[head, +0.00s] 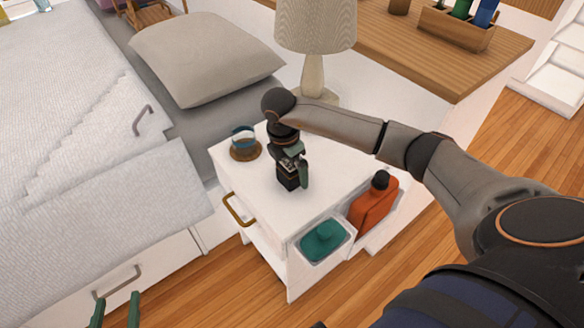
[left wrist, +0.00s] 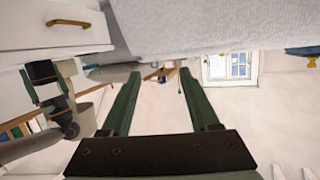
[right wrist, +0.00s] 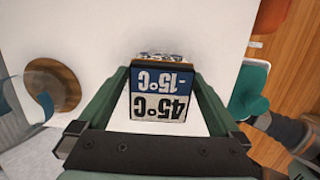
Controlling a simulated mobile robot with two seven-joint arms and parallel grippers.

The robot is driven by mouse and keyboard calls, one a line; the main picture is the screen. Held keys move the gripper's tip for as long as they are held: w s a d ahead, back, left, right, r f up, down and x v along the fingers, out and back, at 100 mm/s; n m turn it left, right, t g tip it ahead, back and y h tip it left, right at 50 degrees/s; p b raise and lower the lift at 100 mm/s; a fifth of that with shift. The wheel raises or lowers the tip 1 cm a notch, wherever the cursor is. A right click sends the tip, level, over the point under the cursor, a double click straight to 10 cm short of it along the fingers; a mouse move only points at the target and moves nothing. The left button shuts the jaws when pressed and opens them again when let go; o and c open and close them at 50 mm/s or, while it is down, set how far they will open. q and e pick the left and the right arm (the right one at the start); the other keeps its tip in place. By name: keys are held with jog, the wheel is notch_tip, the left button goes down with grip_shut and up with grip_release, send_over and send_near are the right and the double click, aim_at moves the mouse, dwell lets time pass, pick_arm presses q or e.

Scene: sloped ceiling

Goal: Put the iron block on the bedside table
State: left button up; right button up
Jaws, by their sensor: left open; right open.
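The iron block (right wrist: 158,98) shows in the right wrist view, with blue and white faces printed "-15°C" and "45°C". It is on the white top of the bedside table (head: 250,178), between the fingers of my right gripper (right wrist: 165,100). That gripper (head: 292,170) points down over the table in the head view and is open around the block. In the head view the gripper largely hides the block. My left gripper (head: 115,312) is open and empty at the lower left, beside the bed; its green fingers also fill the left wrist view (left wrist: 157,100).
A glass on a round wooden coaster (head: 246,152) stands at the table's left corner. A lamp (head: 314,75) stands behind. An orange bottle (head: 373,202) and a teal item in a white bin (head: 322,242) sit along the right side. The bed (head: 75,150) is left.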

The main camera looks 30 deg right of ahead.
jog(key=shift+r, duration=0.15)
jog(key=shift+r, duration=0.35)
jog(key=r, duration=0.1)
jog(key=r+p, duration=0.1)
jog(key=r, duration=0.2)
jog(key=shift+a+r, duration=0.2)
jog(key=shift+a, duration=0.15)
jog(key=r, duration=0.1)
jog(key=r+p, duration=0.1)
jog(key=r, duration=0.1)
jog(key=a+r, duration=0.1)
jog(key=r, duration=0.1)
jog(key=shift+r, duration=0.25)
pick_arm(q)
jog(key=s+f+n+g+y, duration=0.1)
jog(key=s+f+g, duration=0.4)
jog(key=f, duration=0.5)
jog(key=shift+s+d+p, duration=0.2)
jog(key=shift+s+p, duration=0.1)
jog(key=shift+s, duration=0.6)
pick_arm(e)
jog(key=shift+r, duration=0.65)
pick_arm(q)
jog(key=shift+s+f, duration=0.1)
pick_arm(e)
jog(key=shift+s+f, duration=0.1)
jog(key=shift+s, duration=0.05)
